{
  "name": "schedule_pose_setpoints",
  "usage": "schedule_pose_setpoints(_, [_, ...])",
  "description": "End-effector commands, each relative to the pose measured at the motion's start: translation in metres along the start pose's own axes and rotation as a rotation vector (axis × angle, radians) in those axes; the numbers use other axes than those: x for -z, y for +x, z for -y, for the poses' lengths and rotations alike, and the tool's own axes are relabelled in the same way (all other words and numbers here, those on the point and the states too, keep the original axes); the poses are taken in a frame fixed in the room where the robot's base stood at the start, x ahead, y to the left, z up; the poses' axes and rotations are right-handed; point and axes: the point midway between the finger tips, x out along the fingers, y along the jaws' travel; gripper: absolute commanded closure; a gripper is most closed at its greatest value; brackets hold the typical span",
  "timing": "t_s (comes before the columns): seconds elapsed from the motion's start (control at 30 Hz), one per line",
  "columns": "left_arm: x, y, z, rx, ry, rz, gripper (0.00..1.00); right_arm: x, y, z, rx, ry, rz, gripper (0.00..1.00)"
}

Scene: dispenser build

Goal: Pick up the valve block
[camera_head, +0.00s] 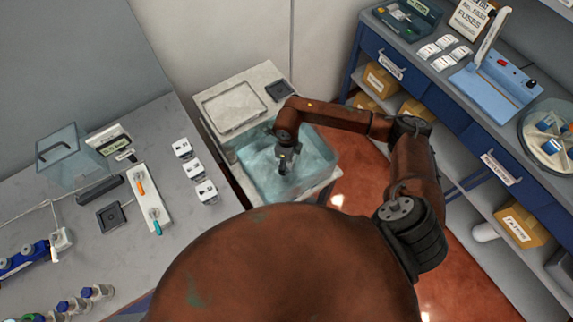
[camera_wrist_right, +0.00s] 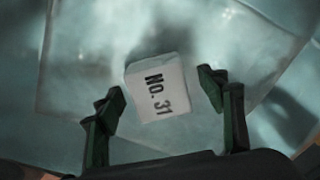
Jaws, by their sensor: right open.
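A white block marked "No. 31" (camera_wrist_right: 157,88), which I take to be the valve block, lies in a clear, bluish bin (camera_head: 314,150). In the right wrist view it sits slightly tilted between my right gripper's dark green fingers (camera_wrist_right: 166,95). There are gaps on both sides, and neither finger visibly touches it. My right gripper (camera_head: 285,163) is open and points down into the bin in the head view, where it hides the block. My left gripper is not in view.
A pale tray (camera_head: 233,108) adjoins the bin. The left table holds several white blocks (camera_head: 194,168), a clear box (camera_head: 62,160) and a tool board (camera_head: 148,198). The right bench holds a blue device (camera_head: 492,88) and a round tray (camera_head: 549,165).

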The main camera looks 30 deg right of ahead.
Motion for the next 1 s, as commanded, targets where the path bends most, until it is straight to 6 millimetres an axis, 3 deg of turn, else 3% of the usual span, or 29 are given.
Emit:
schedule_pose_setpoints(0.2, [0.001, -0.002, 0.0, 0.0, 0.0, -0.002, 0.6, -0.001, 0.023, -0.001, -0.002, -0.002, 0.0, 0.39])
schedule_pose_setpoints(0.47, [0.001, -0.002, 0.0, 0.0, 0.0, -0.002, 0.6, -0.001, 0.025, 0.0, 0.0, -0.003, 0.0, 0.4])
schedule_pose_setpoints(1.0, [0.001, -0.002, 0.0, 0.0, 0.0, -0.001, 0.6, -0.001, 0.025, 0.0, 0.0, -0.003, 0.0, 0.78])
